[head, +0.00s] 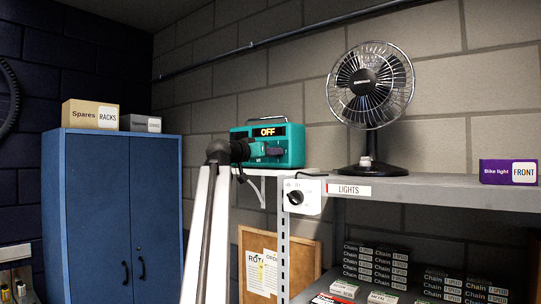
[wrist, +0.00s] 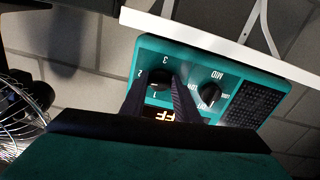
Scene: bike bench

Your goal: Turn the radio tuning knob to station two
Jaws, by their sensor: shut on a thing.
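The teal radio (head: 295,160) sits on a white wall shelf, and its display (head: 269,132) reads OFF. In the wrist view the radio (wrist: 262,82) appears upside down. Its black tuning knob (wrist: 159,76) has the marks 1, 2 and 3 around it; which mark it points to is hard to tell. My gripper (wrist: 158,86) is shut on this knob, one finger on each side. In the head view my gripper (head: 272,153) is against the radio's front and hides both knobs. The display is partly hidden by the fingers in the wrist view.
A second knob (wrist: 209,93) marked LOW and MID is close beside my finger, near the speaker grille (wrist: 253,103). A desk fan (head: 371,85) stands on the grey shelf (head: 430,188) to the right. A blue cabinet (head: 85,200) stands at left.

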